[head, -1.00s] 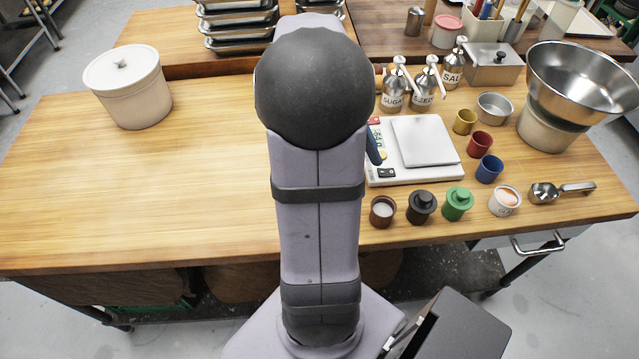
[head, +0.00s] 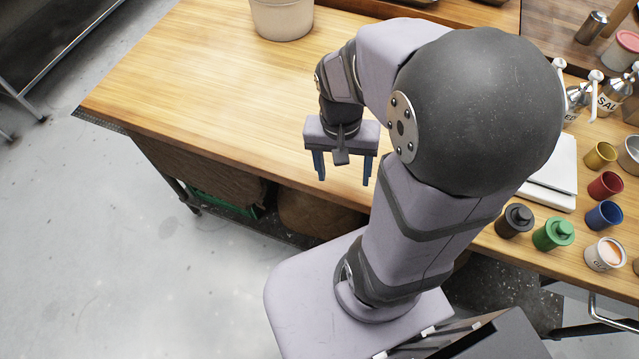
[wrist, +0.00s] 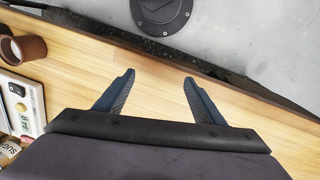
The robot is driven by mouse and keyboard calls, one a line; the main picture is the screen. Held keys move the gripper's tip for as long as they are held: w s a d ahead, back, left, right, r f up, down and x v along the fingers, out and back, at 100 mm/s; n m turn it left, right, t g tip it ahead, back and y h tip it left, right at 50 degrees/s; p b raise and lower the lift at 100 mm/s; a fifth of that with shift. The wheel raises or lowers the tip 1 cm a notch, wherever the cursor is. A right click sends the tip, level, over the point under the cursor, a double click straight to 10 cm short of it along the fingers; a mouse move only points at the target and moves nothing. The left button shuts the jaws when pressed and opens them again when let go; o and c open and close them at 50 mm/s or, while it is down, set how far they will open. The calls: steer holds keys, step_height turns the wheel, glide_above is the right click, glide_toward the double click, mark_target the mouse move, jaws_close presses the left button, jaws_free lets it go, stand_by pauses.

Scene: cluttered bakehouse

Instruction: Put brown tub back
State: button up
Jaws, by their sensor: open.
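The brown tub (wrist: 30,48) shows at the left edge of the wrist view, near the table's front edge, beside the white scale (wrist: 20,102). In the head view the brown tub is hidden behind my arm. My gripper (head: 343,167) is open and empty over the front part of the wooden table, left of my arm. Its two blue fingers also show in the wrist view (wrist: 159,80), spread apart with bare wood between them, well to the side of the brown tub.
A black tub (head: 515,221), a green tub (head: 553,233) and a white tub (head: 604,254) stand along the front right. Yellow (head: 600,154), red (head: 605,186) and blue (head: 603,215) cups are behind them. A large cream bucket (head: 283,18) stands far left. The left tabletop is clear.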

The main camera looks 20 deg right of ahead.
steer(key=a+n, duration=0.2)
steer(key=a+f+n, duration=0.1)
steer(key=n, duration=0.1)
steer(key=a+n, duration=0.2)
steer(key=shift+s+a+f+n+t+y, duration=0.15)
steer(key=shift+s+a+n+t+y, duration=0.15)
steer(key=shift+a+n+t, duration=0.1)
steer(key=w+a+f+m+t+y+b, duration=0.4)
steer(key=a+f+b, duration=0.4)
steer(key=f+b, duration=0.85)
steer(key=w+a+f+m+t+y+b, duration=0.4)
steer(key=w+a+f+b, duration=0.5)
steer(key=b, duration=1.5)
steer(key=s+d+f+n+g+h+b, duration=0.2)
steer(key=s+d+f+b, duration=0.2)
steer(key=f, duration=0.5)
steer(key=s+d+f+n+g+h+b, duration=0.3)
steer(key=d+f, duration=0.4)
steer(key=f, duration=0.3)
steer(key=s+d+f+n+g+h+b, duration=0.3)
steer(key=s+d+f+b, duration=0.3)
steer(key=f, duration=0.4)
steer(key=shift+b, duration=0.55)
